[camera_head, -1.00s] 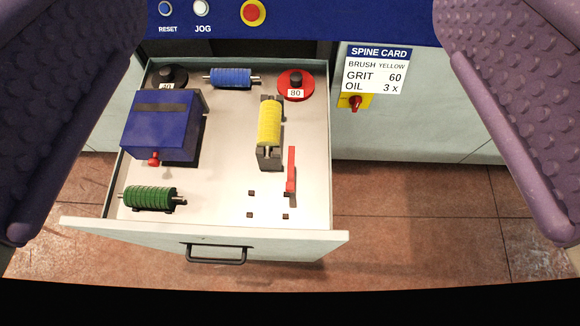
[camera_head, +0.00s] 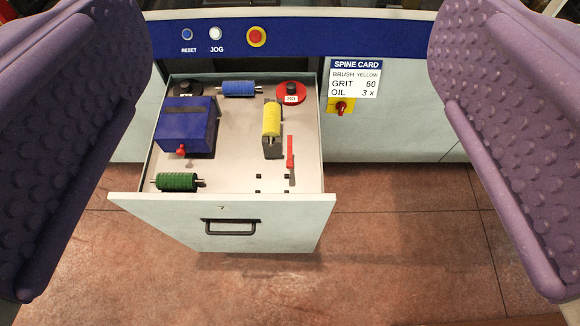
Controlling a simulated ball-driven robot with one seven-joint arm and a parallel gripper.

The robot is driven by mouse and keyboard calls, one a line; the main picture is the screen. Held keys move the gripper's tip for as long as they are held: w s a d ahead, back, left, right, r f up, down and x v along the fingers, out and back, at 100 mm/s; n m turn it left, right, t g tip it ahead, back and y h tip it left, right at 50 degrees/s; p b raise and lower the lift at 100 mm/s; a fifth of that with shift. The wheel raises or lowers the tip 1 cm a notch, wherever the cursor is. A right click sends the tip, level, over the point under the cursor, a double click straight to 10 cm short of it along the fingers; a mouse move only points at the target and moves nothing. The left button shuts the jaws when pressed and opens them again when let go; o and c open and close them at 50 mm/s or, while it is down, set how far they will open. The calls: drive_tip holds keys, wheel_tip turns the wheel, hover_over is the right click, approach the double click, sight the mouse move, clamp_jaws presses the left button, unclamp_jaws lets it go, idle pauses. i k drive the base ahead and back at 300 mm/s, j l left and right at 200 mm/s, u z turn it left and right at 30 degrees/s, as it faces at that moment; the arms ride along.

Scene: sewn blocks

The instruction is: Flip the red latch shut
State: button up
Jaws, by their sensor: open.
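A red latch (camera_head: 290,152) stands in the open drawer, at its right side, as a narrow upright strip in the picture. It is beside the yellow brush (camera_head: 271,119), which sits in a dark holder. I cannot tell from this view whether the latch touches the holder. My gripper (camera_head: 290,297) is open and empty, its two purple, bumpy fingers far apart at the left and right edges of the picture. The drawer with the latch shows between the fingers, farther off.
The drawer (camera_head: 222,207) also holds a blue box (camera_head: 186,126) with a red knob, a green brush (camera_head: 177,181), a blue brush (camera_head: 238,89), a red disc (camera_head: 290,93) and a black disc (camera_head: 184,89). A spine card (camera_head: 355,78) hangs above a red switch (camera_head: 341,106). The floor in front is clear.

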sight(289, 161)
drive_tip(key=i+l, duration=0.1)
drive_tip(key=i, duration=0.45)
drive_tip(key=i+l, duration=0.1)
drive_tip(key=i, duration=0.5)
